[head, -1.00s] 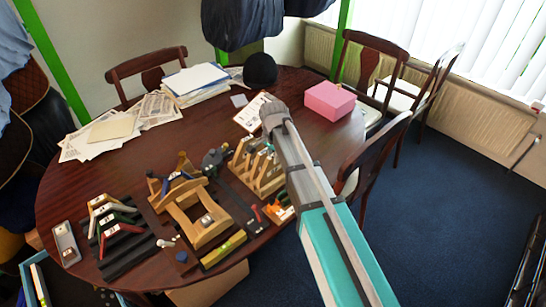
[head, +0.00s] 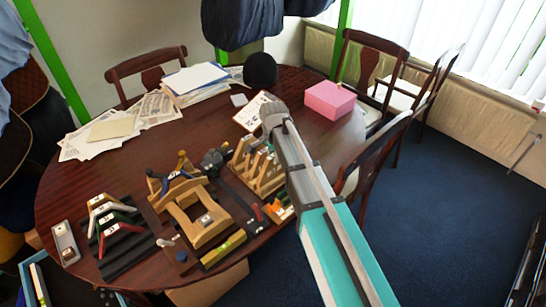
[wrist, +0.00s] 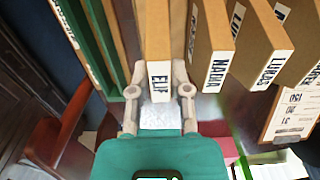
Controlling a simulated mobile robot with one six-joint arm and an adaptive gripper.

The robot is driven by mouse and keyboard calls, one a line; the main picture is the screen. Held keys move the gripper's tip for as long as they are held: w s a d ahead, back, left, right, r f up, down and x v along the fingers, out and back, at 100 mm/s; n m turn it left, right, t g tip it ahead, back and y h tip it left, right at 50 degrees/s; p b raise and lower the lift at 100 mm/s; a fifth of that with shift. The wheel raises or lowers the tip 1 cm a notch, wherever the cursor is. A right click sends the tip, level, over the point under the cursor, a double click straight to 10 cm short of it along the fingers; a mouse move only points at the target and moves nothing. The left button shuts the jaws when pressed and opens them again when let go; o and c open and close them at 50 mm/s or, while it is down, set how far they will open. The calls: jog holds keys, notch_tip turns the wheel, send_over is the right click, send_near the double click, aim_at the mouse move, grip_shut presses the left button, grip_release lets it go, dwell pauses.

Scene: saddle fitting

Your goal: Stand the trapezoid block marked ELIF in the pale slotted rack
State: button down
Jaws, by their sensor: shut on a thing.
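The ELIF block (wrist: 159,80) is a light wooden piece with a white label and dark letters. In the wrist view it sits between the two fingers of my gripper (wrist: 159,92), which is shut on it. Blocks marked NADIA (wrist: 216,72) and LUKAS (wrist: 268,68) stand just right of it, apart from it. In the head view the pale slotted rack (head: 243,160) stands near the table's front edge with several upright pieces. I cannot tell whether the ELIF block touches the rack.
A wooden frame (head: 205,232) and a black ribbed stand (head: 125,257) with coloured angled pieces are left of the rack. A pink box (head: 329,100) and papers (head: 118,128) are farther back. The table's middle is fairly clear.

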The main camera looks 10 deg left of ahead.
jog(key=shift+f+b, duration=0.35)
jog(key=shift+f, duration=0.05)
dwell(0.6)
dwell(0.6)
jog(key=shift+c, duration=2.4)
grip_release()
jog(key=o, duration=0.4)
jog(key=shift+r, duration=0.1)
jog(key=shift+r+p, duration=2.45)
jog(key=shift+p, duration=0.1)
jog(key=shift+r, duration=0.15)
